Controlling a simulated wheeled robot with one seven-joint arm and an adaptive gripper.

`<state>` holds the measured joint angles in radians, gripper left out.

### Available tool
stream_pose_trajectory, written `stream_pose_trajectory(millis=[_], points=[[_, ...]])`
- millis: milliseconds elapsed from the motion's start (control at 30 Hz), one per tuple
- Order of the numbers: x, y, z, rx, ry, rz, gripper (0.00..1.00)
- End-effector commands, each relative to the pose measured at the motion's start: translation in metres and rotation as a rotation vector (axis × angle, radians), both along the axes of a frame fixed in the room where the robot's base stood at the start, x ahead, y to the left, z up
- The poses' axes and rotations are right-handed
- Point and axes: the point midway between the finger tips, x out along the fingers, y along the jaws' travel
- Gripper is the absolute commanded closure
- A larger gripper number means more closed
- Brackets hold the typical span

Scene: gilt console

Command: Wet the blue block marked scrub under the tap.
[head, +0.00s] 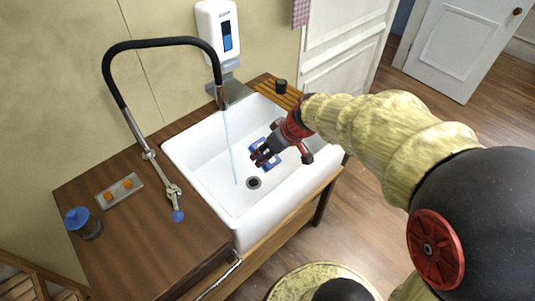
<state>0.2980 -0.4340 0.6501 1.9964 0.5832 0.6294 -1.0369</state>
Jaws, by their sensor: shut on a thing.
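The blue block (276,157) is at my gripper (259,158), over the white sink basin (205,187). My gripper reaches in from the right and is shut on the block, hiding part of it; I cannot read its mark. The black tap (158,42) arches over the basin from the wooden counter at the left. A thin stream of water (229,150) falls from its spout into the basin. In the picture the block and gripper are just right of the stream and look apart from it. The dark drain (254,183) is below the gripper.
A soap dispenser (217,30) is on the wall behind the sink. A small dark cup (281,86) stands on the slatted wood at the back right. A blue-lidded jar (83,223) and a plate with orange knobs (119,190) are on the left counter. The basin's left side is clear.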

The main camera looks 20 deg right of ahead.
Motion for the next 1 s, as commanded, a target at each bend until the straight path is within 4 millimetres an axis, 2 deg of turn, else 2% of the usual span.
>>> stream_pose_trajectory(millis=[1000], points=[[0.076, 0.036, -0.016, -0.001, 0.002, 0.002, 0.76]])
